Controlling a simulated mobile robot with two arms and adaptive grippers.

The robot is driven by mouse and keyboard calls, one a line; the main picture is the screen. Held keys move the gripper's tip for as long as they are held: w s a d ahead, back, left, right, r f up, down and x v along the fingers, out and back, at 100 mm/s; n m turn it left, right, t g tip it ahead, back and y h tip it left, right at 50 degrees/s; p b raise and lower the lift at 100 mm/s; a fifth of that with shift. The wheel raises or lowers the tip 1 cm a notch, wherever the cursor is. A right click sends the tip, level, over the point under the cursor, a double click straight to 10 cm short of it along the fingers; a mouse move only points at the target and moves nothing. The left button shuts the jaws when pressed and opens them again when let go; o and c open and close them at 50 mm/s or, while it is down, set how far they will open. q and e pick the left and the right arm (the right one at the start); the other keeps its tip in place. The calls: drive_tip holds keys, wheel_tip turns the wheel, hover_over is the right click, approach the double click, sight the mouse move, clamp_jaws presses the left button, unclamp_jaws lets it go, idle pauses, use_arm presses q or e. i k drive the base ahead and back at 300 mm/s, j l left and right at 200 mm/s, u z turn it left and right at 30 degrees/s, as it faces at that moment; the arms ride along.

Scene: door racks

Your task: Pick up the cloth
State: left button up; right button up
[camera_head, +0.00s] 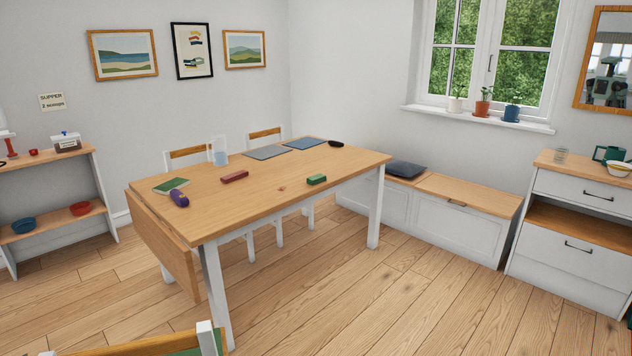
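I cannot make out for sure which thing is the cloth. On the wooden table (235,213) a flat green piece with a pale edge (171,186) lies near the left end; I cannot tell whether it is a cloth or a book. Two flat blue-grey mats (267,153) (305,143) lie at the far end. Neither of my grippers is in view.
The table also holds a purple object (180,199), a red block (235,177), a green block (316,180), a dark object (336,143) and a clear jug (219,151). A chair (140,345) stands in front. A bench (460,232) and drawer unit (570,260) line the right. Floor between is clear.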

sight(317, 179)
drive_tip(key=i+l+z, duration=0.15)
drive_tip(key=i+z, duration=0.5)
drive_tip(key=i+l, duration=0.1)
drive_tip(key=i, duration=0.45)
drive_tip(key=i+l+z, duration=0.15)
drive_tip(key=i, duration=0.35)
drive_tip(key=i+j+u, duration=0.15)
drive_tip(key=i+u, duration=0.6)
drive_tip(key=i+l+u, duration=0.1)
drive_tip(key=i+u, duration=0.25)
drive_tip(key=i, duration=0.15)
